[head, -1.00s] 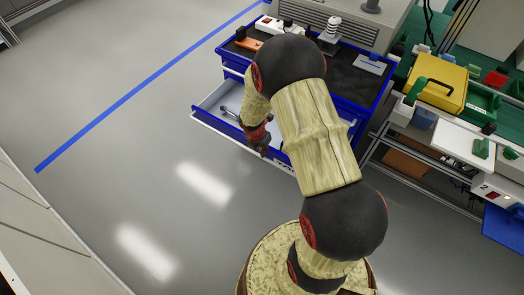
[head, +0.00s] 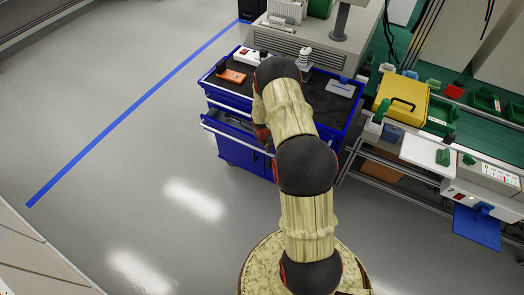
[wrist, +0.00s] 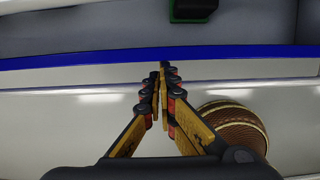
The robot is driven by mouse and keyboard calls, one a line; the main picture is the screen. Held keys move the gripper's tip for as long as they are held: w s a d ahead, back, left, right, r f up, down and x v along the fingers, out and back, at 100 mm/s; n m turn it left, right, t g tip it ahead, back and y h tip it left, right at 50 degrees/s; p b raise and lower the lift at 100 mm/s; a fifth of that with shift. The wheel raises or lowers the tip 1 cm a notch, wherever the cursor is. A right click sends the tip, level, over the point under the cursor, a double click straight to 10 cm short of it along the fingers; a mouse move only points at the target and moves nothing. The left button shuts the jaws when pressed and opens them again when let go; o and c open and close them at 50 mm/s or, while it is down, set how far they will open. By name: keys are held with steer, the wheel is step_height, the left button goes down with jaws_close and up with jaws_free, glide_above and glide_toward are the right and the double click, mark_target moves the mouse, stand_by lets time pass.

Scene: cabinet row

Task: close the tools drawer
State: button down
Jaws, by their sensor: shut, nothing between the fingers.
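The blue tool cabinet (head: 238,158) stands at the centre of the head view. Its drawer (head: 228,129), with a pale front edge, stands out slightly from the cabinet; my arm hides the right part. In the wrist view a blue edge (wrist: 80,60) with a pale strip below it runs across the picture. My gripper (wrist: 163,68) is shut and empty, its fingertips at this edge; I cannot tell whether they touch it. In the head view my arm hides most of the gripper.
An orange tool (head: 233,76) and a white power strip (head: 249,56) lie on the cabinet top. A workbench with a yellow case (head: 400,101) stands to the right. A green object (wrist: 193,9) shows beyond the blue edge. The floor to the left is clear.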

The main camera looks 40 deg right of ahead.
steer(key=shift+w+d+p, duration=0.25)
steer(key=shift+d+p, duration=0.1)
steer(key=shift+d, duration=0.3)
steer(key=shift+w+d+p, duration=0.2)
steer(key=shift+d+p, duration=0.1)
steer(key=shift+d, duration=0.35)
steer(key=shift+w+d+p, duration=0.25)
steer(key=shift+d+p, duration=0.1)
steer(key=shift+d, duration=0.3)
